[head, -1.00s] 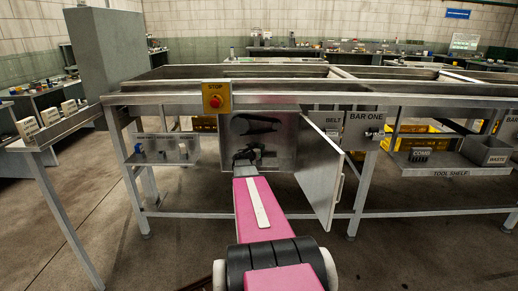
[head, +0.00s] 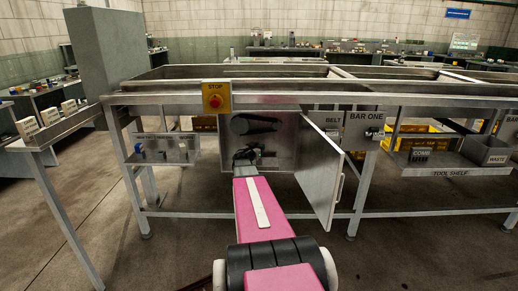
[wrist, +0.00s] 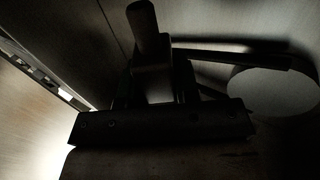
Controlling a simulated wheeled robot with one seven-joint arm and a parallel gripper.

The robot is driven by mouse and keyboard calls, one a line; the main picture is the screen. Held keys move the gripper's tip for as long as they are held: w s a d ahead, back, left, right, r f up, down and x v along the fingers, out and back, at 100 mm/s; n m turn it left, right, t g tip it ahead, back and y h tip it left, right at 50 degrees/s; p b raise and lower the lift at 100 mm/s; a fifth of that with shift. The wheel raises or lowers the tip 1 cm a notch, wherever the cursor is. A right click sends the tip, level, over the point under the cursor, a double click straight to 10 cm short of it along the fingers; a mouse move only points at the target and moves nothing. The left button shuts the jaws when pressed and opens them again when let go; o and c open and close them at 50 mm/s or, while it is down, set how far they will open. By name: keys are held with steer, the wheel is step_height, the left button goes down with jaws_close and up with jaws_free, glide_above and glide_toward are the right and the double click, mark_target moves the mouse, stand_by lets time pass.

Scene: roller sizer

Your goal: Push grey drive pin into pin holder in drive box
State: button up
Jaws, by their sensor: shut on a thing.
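The drive box (head: 285,152) is an open metal box under the bench frame, with a black belt (head: 255,123) inside. My gripper (head: 246,154) is inside the box's lower part, below the belt. The wrist view is dark; there my gripper (wrist: 152,85) is shut on a grey upright piece with a rounded top (wrist: 143,20), which I take to be the grey drive pin. A pale round disc (wrist: 272,91) and a dark bar lie to its right. I cannot make out the pin holder, or whether the pin touches it.
The box door (head: 320,175) stands open on the right, close to my arm. A yellow stop button box (head: 216,98) hangs from the bench rail above left. A small shelf (head: 162,148) with small parts is left of the box. The floor in front is mostly clear.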

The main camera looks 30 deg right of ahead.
steer(key=shift+f, duration=1.9)
steer(key=o, duration=1)
steer(key=shift+c, duration=0.2)
steer(key=v, duration=1.1)
steer(key=shift+w, duration=0.15)
